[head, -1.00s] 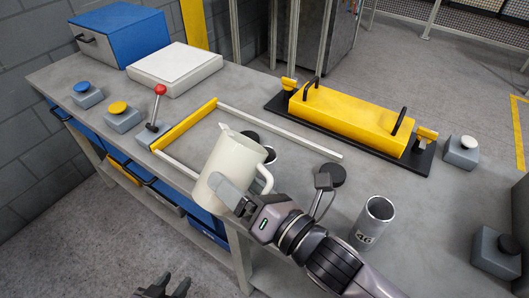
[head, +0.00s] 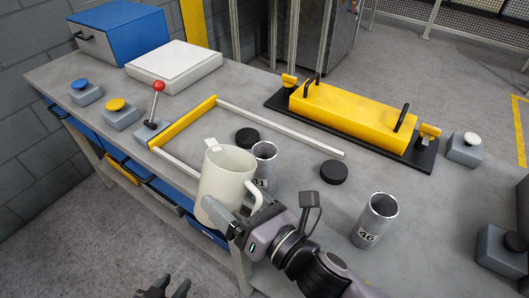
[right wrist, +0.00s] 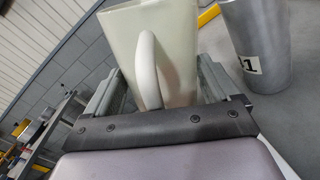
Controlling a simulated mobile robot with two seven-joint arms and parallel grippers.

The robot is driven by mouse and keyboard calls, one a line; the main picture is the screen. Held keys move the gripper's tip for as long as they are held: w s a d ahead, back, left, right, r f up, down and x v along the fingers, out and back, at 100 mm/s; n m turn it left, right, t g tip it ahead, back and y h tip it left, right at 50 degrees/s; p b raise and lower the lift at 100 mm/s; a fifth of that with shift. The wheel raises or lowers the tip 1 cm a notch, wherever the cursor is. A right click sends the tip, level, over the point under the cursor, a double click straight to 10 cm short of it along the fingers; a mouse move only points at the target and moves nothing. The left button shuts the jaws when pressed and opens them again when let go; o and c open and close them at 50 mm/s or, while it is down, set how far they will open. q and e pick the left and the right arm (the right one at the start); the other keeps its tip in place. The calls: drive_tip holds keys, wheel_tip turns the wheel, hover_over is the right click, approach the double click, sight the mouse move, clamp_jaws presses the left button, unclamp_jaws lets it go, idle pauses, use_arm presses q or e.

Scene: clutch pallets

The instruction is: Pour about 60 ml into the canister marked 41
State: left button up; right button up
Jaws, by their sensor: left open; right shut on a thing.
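A cream jug (head: 228,180) stands nearly upright in the grasp of my right gripper (head: 222,214), over the front part of the bench. Its spout points to the far left and its handle is on the right. In the right wrist view the jug (right wrist: 178,45) is between the two fingers of the gripper (right wrist: 155,95). The grey metal canister marked 41 (head: 265,154) is open-topped and just behind the jug, partly hidden by it; it also shows in the right wrist view (right wrist: 256,45). Its contents are not visible. My left gripper (head: 167,288) is open and empty at the bottom edge.
A canister marked 46 (head: 376,218) stands to the right. Two black discs lie on the bench, one behind the jug (head: 247,138) and one to the right (head: 333,172). A yellow bar (head: 184,122) and pale rails (head: 285,130) frame the area. A yellow fixture (head: 350,122) stands behind.

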drive_tip(key=n, duration=0.1)
drive_tip(key=s+a+f+n, duration=0.1)
drive_tip(key=n, duration=0.1)
drive_tip(key=shift+f, duration=0.25)
drive_tip(key=shift+r+n+p, duration=0.25)
drive_tip(key=shift+n+p, duration=0.05)
drive_tip(key=shift+s+a+r+n+p, duration=0.1)
drive_tip(key=shift+s+a+n+p, duration=0.1)
drive_tip(key=shift+n+p, duration=0.35)
drive_tip(key=shift+n, duration=0.25)
